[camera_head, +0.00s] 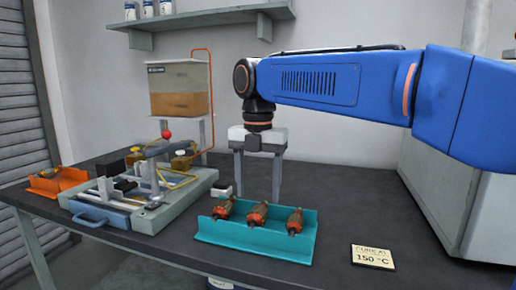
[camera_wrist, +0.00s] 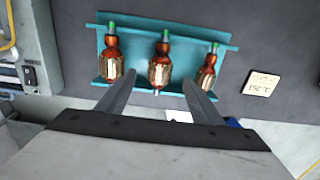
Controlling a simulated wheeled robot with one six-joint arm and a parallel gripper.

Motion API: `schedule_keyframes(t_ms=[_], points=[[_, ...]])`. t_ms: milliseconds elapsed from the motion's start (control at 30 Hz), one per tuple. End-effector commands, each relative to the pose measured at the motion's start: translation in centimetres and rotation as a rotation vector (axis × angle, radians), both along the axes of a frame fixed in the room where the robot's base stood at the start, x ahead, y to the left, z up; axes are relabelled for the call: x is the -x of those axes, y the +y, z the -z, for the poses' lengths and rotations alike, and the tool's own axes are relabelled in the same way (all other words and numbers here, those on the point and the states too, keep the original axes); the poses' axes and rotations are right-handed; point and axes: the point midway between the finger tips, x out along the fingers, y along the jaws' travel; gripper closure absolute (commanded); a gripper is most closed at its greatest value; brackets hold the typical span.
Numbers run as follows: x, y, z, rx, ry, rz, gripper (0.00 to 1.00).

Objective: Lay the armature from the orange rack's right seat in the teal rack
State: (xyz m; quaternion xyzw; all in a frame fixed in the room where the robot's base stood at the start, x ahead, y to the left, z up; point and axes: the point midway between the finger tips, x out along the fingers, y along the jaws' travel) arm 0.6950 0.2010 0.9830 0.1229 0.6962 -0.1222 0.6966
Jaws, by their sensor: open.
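The teal rack (camera_head: 240,240) stands on the table's front middle. Three copper-and-orange armatures lie in it: left (camera_head: 224,208), middle (camera_head: 258,214) and right (camera_head: 295,221). They also show in the wrist view as left (camera_wrist: 110,60), middle (camera_wrist: 160,70) and right (camera_wrist: 208,70), with green shaft ends. My gripper (camera_head: 257,197) is open and empty above the rack. In the wrist view its fingers (camera_wrist: 159,80) lie either side of the middle armature's line, apart from it. The orange rack (camera_head: 45,186) is at the far left with at least one armature (camera_head: 68,174); its seats are partly hidden.
A winding fixture (camera_head: 145,200) with a red-knobbed lever stands between the racks. A tank of amber liquid (camera_head: 181,90) is behind it. A 150 °C card (camera_head: 373,257) lies right of the teal rack.

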Motion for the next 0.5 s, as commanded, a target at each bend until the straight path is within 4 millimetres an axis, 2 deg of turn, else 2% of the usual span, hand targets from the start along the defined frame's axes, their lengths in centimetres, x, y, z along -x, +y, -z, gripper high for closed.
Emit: schedule_keyframes(t_ms=[300,500], points=[[-0.1,0.1,-6.4,-0.002,-0.002,0.000,0.40],[-0.1,0.0,-9.5,-0.001,-0.001,0.000,0.40]])
